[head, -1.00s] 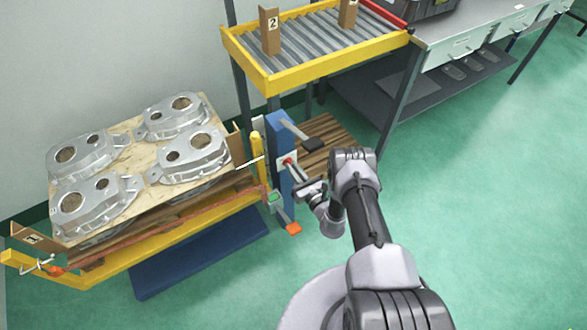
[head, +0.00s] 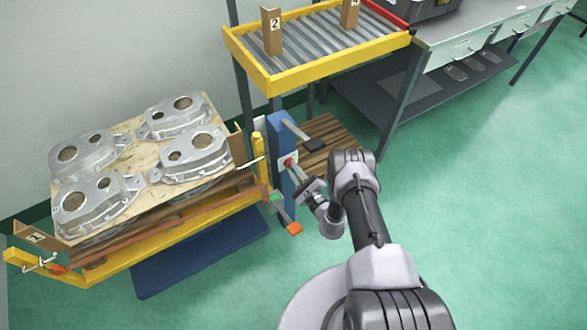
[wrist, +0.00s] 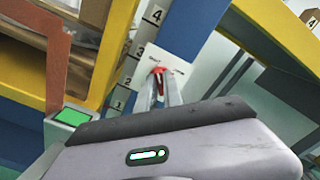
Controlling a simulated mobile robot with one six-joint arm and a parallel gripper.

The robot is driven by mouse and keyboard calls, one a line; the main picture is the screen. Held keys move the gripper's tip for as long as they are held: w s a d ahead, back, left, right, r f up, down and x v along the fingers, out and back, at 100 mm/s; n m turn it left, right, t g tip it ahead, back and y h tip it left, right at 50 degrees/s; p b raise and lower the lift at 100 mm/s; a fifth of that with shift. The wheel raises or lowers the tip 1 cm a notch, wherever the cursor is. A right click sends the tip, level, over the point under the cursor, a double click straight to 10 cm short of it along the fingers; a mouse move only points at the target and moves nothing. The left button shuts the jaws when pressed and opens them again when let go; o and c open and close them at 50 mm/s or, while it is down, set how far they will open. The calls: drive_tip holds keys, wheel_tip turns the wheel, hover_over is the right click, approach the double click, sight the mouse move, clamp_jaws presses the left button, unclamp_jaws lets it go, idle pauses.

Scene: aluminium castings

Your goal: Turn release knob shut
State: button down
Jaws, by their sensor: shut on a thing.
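The red release knob (head: 288,161) sits on a white plate on the blue post (head: 282,130). It also shows in the wrist view (wrist: 158,71), in front of a white label plate (wrist: 175,64) whose small print I cannot read fully. My gripper (head: 294,167) reaches the post from the right, its two fingers closed around the knob. In the wrist view the fingers (wrist: 159,88) run up to the knob with their tips at it. The fingers hide part of the knob, and its exact turned angle is hard to tell.
A yellow-framed lift (head: 190,239) bears a wooden board with several aluminium castings (head: 185,152) at left. An orange-ended lever (head: 294,229) and a black-ended pedal arm (head: 315,145) stick out near the post. A roller table (head: 330,70) stands behind. Green floor at right is free.

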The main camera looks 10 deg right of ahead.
drive_tip(key=shift+n, duration=0.6)
drive_tip(key=c, duration=1.5)
unclamp_jaws()
drive_tip(key=shift+s, duration=0.1)
drive_tip(key=p+v, duration=0.6)
drive_tip(key=v, duration=1.1)
drive_tip(key=shift+s, duration=0.15)
